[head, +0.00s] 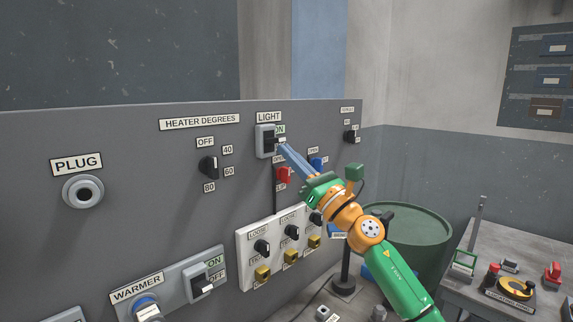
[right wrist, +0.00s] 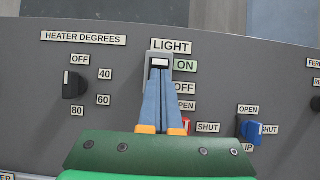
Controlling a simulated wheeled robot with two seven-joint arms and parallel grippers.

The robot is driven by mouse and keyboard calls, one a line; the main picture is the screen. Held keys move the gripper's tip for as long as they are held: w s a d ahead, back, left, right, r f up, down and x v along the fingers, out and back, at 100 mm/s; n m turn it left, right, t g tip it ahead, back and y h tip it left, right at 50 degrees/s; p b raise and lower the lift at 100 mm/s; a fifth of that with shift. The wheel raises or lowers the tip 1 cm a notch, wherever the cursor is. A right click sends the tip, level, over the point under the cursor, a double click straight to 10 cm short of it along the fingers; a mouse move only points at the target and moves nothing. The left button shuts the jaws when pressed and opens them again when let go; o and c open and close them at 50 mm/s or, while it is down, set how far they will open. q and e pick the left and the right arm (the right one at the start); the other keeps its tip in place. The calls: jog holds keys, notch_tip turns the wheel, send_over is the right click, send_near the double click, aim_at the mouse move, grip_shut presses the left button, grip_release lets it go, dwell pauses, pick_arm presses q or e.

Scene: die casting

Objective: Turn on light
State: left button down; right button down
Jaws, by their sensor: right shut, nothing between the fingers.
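The light switch (head: 265,141) is a grey box with a dark rocker under the LIGHT label (head: 269,117) on the grey panel. In the right wrist view the switch (right wrist: 159,62) shows at the top centre, with ON and OFF labels to its right. My right gripper (head: 283,148) is shut and empty, its blue fingers pointing at the switch. In the right wrist view the fingertips overlap the rocker's lower part; I cannot tell whether they touch it. They hide part of the rocker, so its position is unclear. My left gripper is not in view.
A heater knob (head: 208,167) sits left of the switch. Red (head: 283,175) and blue (head: 318,163) handles sit below and right, close to my right gripper. A warmer switch (head: 204,281) is lower left. A green barrel (head: 408,240) and a grey table (head: 480,279) stand to the right.

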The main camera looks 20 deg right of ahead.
notch_tip(320, 180, down, 5)
jog(key=s+b, duration=0.1)
jog(key=b, duration=0.4)
jog(key=s+d+r+b, duration=0.1)
jog(key=s+d+r, duration=0.2)
jog(key=s, duration=0.7)
jog(key=shift+d+r, duration=0.15)
jog(key=shift+d, duration=0.25)
jog(key=shift+w+d, duration=0.1)
